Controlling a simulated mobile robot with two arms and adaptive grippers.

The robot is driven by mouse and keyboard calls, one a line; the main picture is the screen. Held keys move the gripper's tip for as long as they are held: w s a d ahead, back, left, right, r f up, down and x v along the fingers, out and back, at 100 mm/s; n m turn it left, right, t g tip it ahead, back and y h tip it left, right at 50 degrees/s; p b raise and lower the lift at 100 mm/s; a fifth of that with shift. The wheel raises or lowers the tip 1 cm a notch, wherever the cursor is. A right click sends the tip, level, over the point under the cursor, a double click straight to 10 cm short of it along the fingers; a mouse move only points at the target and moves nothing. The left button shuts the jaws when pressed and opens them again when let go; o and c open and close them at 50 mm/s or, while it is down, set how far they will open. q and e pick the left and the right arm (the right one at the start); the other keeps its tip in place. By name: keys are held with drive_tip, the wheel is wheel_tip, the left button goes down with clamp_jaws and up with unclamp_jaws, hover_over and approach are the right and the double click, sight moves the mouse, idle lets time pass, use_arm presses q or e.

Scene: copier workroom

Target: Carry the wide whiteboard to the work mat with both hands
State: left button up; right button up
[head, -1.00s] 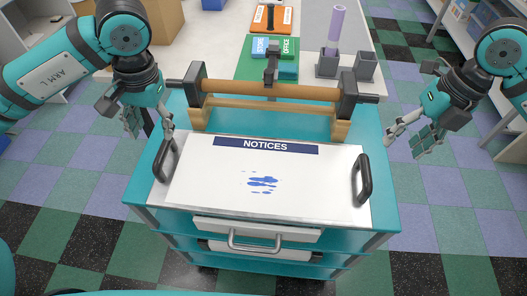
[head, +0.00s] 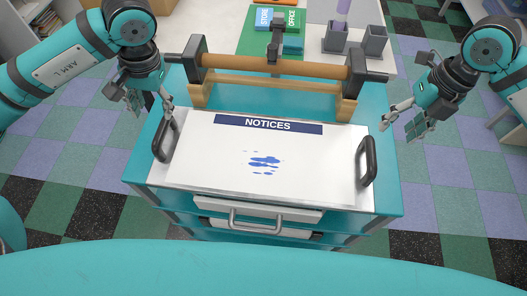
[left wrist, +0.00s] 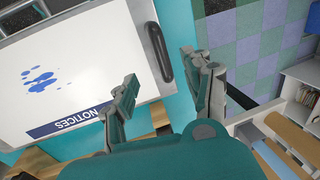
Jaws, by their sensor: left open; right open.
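The wide whiteboard (head: 222,170) lies flat on a teal cart, with a NOTICES header and blue smears. It has a black left handle (head: 166,141) and a black right handle (head: 367,161). My left gripper (head: 150,99) is open, just above the far end of the left handle. In the left wrist view, that handle (left wrist: 159,54) shows between the spread fingers. My right gripper (head: 400,124) is open and empty, up and right of the right handle, apart from it. A green mat (head: 245,42) lies on the pale table beyond; I cannot tell if it is the work mat.
A wooden roller (head: 275,64) on a stand crosses the cart's far side, behind the board. Grey cups (head: 336,38) and STORE and OFFICE blocks (head: 292,18) stand on the table. The cart's drawer handle (head: 253,222) faces me. Checkered floor is open at both sides.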

sight(160, 132)
use_arm(q)
drive_tip(key=f, duration=0.4)
drive_tip(key=a+f, duration=0.1)
drive_tip(key=f, duration=0.3)
drive_tip(key=a+f, duration=0.1)
drive_tip(key=f, duration=0.2)
drive_tip(key=shift+w+a+f, duration=0.1)
drive_tip(key=shift+a+f, duration=0.05)
drive_tip(key=shift+f, duration=0.25)
use_arm(e)
drive_tip(key=f, duration=0.4)
drive_tip(key=a+f, duration=0.1)
drive_tip(key=f, duration=0.3)
drive_tip(key=a+f, duration=0.1)
drive_tip(key=f, duration=0.3)
drive_tip(key=shift+w+a, duration=0.1)
drive_tip(key=shift+a, duration=0.1)
use_arm(q)
drive_tip(key=shift+c, duration=0.2)
use_arm(e)
drive_tip(key=shift+r, duration=0.1)
use_arm(q)
clamp_jaws()
use_arm(e)
clamp_jaws()
use_arm(q)
drive_tip(key=shift+w+r, duration=0.1)
use_arm(e)
drive_tip(key=shift+w+r, duration=0.1)
